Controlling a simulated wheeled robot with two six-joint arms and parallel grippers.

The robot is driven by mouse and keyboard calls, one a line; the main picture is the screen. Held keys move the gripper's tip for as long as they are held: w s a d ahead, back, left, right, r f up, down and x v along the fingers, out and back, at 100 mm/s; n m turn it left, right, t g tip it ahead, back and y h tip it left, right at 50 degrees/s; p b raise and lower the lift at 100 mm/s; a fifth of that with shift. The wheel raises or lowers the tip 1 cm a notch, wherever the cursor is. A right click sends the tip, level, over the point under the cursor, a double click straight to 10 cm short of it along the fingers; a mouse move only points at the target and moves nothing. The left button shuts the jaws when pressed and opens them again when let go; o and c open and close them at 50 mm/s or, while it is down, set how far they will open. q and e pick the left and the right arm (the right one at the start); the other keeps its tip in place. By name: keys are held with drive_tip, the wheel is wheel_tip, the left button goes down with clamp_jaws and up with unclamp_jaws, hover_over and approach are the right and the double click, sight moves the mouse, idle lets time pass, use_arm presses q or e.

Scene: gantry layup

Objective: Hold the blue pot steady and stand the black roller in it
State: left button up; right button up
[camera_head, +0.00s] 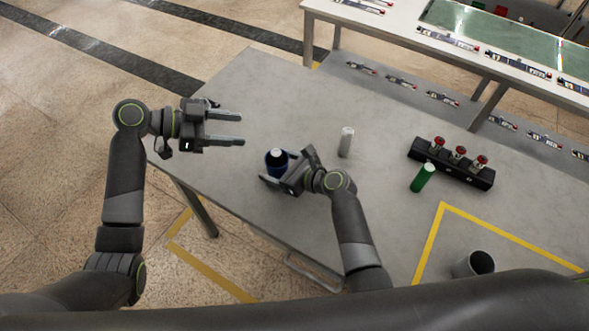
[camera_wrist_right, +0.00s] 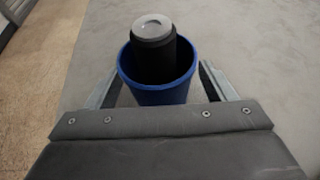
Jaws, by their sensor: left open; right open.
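The blue pot (camera_wrist_right: 158,96) stands on the grey table near its left edge. The black roller (camera_wrist_right: 153,58), with a grey top, stands inside the pot, leaning slightly, and rises above the rim. Both also show in the head view, the roller (camera_head: 278,157) in the pot (camera_head: 273,171), partly hidden by my right gripper. My right gripper (camera_head: 283,171) is open, with its fingers (camera_wrist_right: 158,85) on either side of the pot. I cannot tell whether they touch it. My left gripper (camera_head: 243,127) is open and empty, to the upper left of the pot.
A white cylinder (camera_head: 346,142) stands right of the pot. A green cylinder (camera_head: 423,177) stands beside a black block with red knobs (camera_head: 451,163). A grey cup (camera_head: 474,264) is at the front right, inside yellow tape (camera_head: 430,238). The table (camera_head: 260,90) is clear toward the back left.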

drive_tip(key=v, duration=1.1)
drive_tip(key=shift+s+d+r, duration=0.1)
drive_tip(key=shift+s, duration=0.15)
